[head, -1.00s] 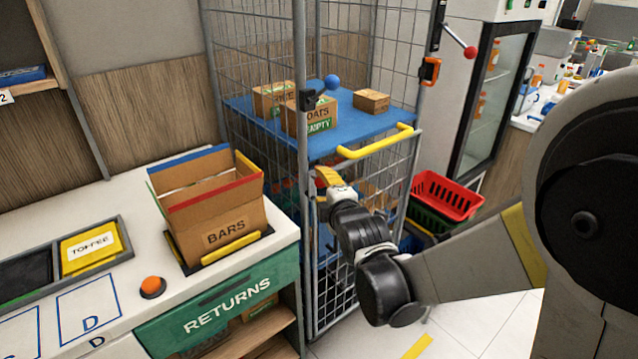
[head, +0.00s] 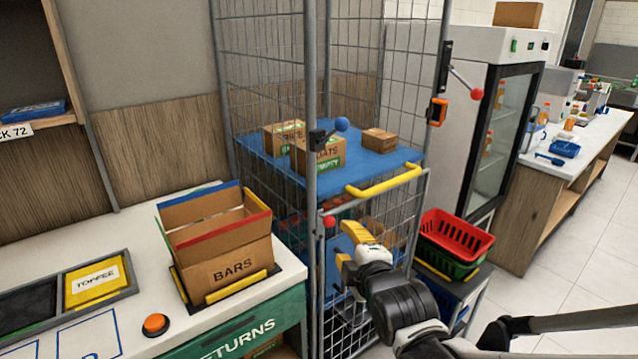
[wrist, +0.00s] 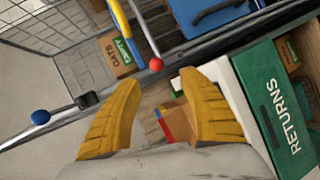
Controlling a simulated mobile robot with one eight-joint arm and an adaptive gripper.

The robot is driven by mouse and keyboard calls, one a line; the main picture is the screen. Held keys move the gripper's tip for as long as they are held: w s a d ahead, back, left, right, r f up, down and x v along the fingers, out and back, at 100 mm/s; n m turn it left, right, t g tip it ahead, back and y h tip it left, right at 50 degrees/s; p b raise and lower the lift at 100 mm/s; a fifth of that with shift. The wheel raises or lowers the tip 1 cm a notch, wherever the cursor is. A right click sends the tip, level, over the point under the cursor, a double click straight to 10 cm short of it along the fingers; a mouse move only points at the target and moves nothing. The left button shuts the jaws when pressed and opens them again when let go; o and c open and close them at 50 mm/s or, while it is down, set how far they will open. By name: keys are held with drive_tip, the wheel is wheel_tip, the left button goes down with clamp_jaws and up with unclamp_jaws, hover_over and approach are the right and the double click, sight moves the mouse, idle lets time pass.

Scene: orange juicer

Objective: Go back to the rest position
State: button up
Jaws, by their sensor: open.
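My gripper (head: 352,250) is in front of the wire roll cage (head: 311,120), near its lower front, in the head view. In the wrist view its two yellow fingers (wrist: 160,112) are spread apart with nothing held between them. The arm reaches in from the lower right of the head view. My gripper is below the yellow handle (head: 384,180) of the cage's blue shelf (head: 372,160).
The shelf carries several cartons, one marked OATS (head: 318,156). An open BARS carton (head: 228,268) stands on the counter (head: 150,222) at left, by an orange button (head: 155,323). Red and green baskets (head: 456,236) stand right of the cage. Floor (head: 545,296) at right is clear.

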drive_tip(key=s+d+f+m+g+h, duration=0.1)
drive_tip(key=s+d+m+g, duration=0.2)
drive_tip(key=s+m, duration=0.6)
drive_tip(key=s+d+f+m+g+h, duration=0.1)
drive_tip(key=s+d+f+m+g, duration=0.1)
drive_tip(key=s+d+m+g, duration=0.2)
drive_tip(key=s+d+m, duration=0.3)
drive_tip(key=s+m, duration=0.1)
drive_tip(key=s, duration=0.3)
drive_tip(key=shift+s+f+m+h, duration=0.2)
drive_tip(key=shift+s+m+h, duration=0.1)
drive_tip(key=shift+m, duration=0.1)
drive_tip(key=shift+w+d, duration=0.1)
